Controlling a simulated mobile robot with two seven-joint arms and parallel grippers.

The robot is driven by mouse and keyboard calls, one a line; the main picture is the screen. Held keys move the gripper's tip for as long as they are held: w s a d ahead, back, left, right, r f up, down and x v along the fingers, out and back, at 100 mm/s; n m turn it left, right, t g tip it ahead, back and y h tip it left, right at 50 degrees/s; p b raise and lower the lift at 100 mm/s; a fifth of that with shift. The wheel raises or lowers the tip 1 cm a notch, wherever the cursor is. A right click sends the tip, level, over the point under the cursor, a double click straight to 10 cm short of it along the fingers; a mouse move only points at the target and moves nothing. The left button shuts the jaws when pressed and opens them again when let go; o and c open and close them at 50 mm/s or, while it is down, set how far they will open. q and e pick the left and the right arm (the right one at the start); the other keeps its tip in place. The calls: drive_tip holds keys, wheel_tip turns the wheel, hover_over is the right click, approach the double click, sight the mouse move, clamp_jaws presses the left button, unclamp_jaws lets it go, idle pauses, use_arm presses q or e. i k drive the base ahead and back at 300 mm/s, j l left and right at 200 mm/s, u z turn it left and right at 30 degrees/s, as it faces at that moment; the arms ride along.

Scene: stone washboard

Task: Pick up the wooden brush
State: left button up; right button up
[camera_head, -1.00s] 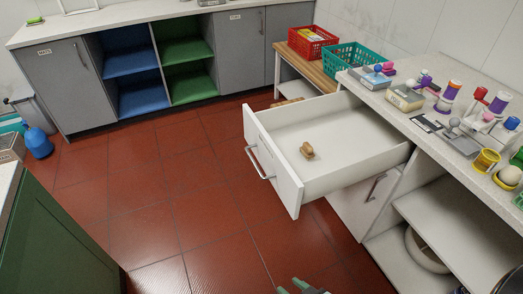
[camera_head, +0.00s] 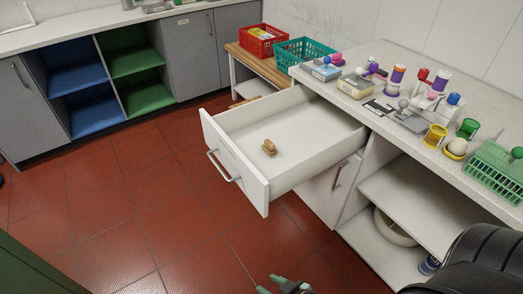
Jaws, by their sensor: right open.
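The wooden brush (camera_head: 269,147) is a small tan block lying on the bottom of the open white drawer (camera_head: 234,155). It is near the drawer's front, and nothing touches it. My right gripper (camera_head: 270,284) shows only in part at the bottom edge of the head view, with greenish fingertips. It is open, outside the drawer, and well apart from the brush. My left gripper is not in view.
The counter (camera_head: 352,101) above the drawer holds many small bottles, stamps and cups, and a green basket (camera_head: 494,172). Red (camera_head: 262,41) and teal (camera_head: 303,54) baskets stand on a wooden bench. Open red-tiled floor (camera_head: 150,220) lies left of the drawer.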

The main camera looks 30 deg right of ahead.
sight(268, 147)
drive_tip(key=z, duration=3.55)
drive_tip(key=u, duration=2.55)
drive_tip(key=i+l, duration=0.25)
drive_tip(key=l, duration=0.25)
